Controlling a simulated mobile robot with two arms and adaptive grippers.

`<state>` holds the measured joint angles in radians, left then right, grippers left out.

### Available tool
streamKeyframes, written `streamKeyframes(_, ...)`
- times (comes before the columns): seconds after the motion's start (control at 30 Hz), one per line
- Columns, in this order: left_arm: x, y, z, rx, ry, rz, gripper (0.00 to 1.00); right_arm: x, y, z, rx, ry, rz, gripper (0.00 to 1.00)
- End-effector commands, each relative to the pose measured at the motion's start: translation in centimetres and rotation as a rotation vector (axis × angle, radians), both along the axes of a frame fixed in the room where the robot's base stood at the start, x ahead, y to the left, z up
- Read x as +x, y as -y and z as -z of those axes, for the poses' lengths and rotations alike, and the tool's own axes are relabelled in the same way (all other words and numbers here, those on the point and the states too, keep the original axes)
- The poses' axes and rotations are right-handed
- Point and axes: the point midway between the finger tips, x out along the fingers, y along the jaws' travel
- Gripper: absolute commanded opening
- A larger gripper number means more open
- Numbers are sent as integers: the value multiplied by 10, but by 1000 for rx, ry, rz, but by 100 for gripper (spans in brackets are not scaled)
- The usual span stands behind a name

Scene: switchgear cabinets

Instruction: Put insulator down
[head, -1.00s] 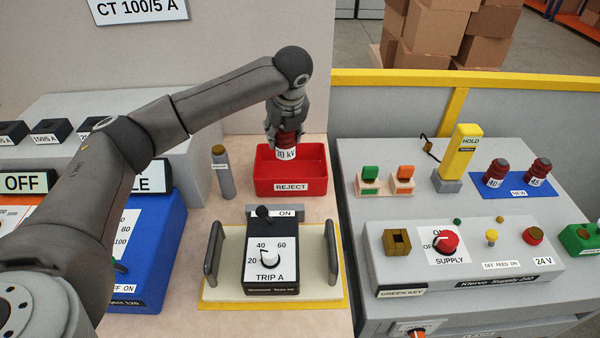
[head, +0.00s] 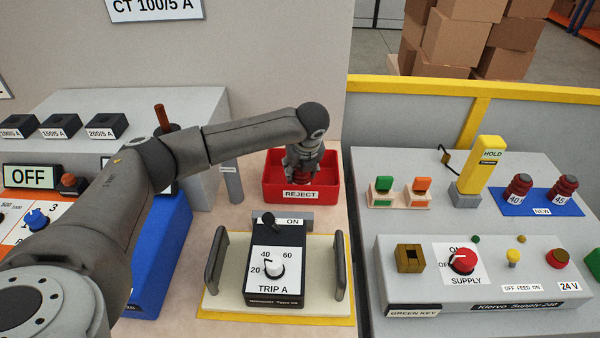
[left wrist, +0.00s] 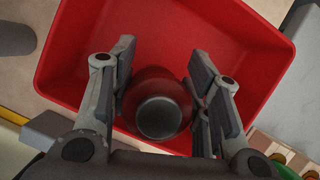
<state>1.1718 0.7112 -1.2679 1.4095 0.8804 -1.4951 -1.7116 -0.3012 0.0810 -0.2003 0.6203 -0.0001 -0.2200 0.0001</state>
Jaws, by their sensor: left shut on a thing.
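The insulator (left wrist: 158,105) is dark red with a grey metal cap. My left gripper (head: 302,172) is shut on it and holds it down inside the red REJECT bin (head: 330,185). In the left wrist view the gripper fingers (left wrist: 160,92) flank the insulator on both sides, and the red bin floor (left wrist: 170,35) shows around it. In the head view the gripper and the bin's front wall hide most of the insulator. I cannot tell whether its base touches the bin floor. My right gripper is not in view.
A grey cylinder (head: 232,182) stands just left of the bin. The TRIP A unit (head: 280,265) with two upright handles sits in front. Two insulators marked 40 and 45 (head: 540,195) stand on a blue NEW mat on the right bench. A yellow-topped partition (head: 470,100) runs behind.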

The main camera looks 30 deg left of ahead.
Motion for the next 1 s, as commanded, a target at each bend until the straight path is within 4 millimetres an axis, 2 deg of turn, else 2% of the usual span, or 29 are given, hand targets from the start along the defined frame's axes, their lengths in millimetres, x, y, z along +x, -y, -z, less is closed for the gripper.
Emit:
streamKeyframes(0.13,0,0,17,-1,-1,0,12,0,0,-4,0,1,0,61)
streamKeyframes(0.47,0,0,20,-1,1,0,12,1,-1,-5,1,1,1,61)
streamKeyframes(0.5,0,0,22,0,0,0,46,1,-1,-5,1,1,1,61)
streamKeyframes(0.67,0,0,22,0,0,0,66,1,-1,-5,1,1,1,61)
streamKeyframes(1.0,0,0,21,0,0,0,66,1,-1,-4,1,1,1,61)
